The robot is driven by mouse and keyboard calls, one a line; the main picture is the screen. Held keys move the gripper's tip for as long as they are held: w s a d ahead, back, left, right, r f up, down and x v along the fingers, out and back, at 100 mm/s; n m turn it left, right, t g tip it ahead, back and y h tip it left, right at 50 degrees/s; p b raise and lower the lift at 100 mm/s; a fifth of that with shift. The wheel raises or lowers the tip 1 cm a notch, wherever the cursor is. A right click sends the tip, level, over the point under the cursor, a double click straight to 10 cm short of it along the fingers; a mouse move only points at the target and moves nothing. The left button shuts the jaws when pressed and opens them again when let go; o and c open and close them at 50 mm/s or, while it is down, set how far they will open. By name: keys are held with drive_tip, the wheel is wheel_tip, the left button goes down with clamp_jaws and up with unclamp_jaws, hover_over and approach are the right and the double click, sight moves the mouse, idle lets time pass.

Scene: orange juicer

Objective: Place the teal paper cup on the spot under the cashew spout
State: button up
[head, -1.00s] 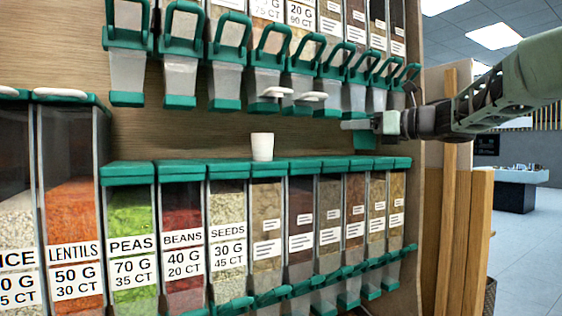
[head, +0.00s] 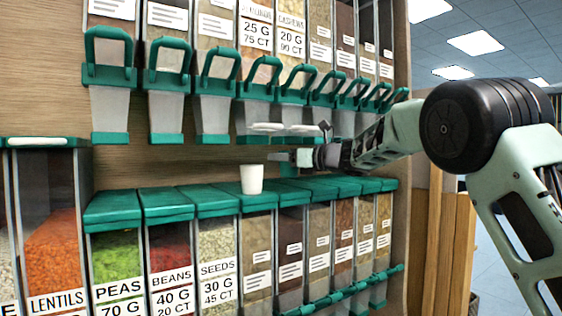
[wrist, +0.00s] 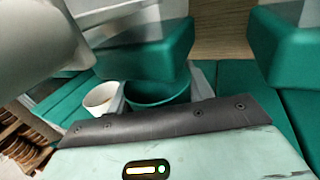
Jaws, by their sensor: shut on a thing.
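My gripper (head: 298,159) is shut on the teal paper cup (head: 289,170). In the wrist view the cup's open rim (wrist: 157,93) shows between the two fingers. In the head view the cup is small and partly hidden, low over the teal lids; I cannot tell whether it touches them. The cashew bin (head: 291,40) is in the upper row, with its teal-handled spout (head: 296,88) below it. My gripper and the cup are below and near this spout.
A white cup (head: 252,180) stands on a lid left of my gripper, close beside the teal cup in the wrist view (wrist: 100,97). The lower bins' lids (head: 166,204) form the shelf; those to the left are clear.

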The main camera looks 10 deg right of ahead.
sight(282, 169)
drive_tip(key=shift+w+a+r, duration=0.1)
drive_tip(key=shift+w+a, duration=0.15)
drive_tip(key=shift+a, duration=0.05)
wheel_tip(282, 169, down, 3)
drive_tip(key=p, duration=0.2)
drive_tip(key=shift+w+p, duration=0.15)
drive_tip(key=shift+p, duration=0.15)
drive_tip(key=shift+a+f, duration=0.1)
drive_tip(key=shift+f, duration=0.3)
drive_tip(key=shift+f, duration=0.1)
drive_tip(key=o, duration=0.9)
drive_tip(key=shift+o, duration=0.2)
drive_tip(key=b+v, duration=0.8)
drive_tip(key=v, duration=0.4)
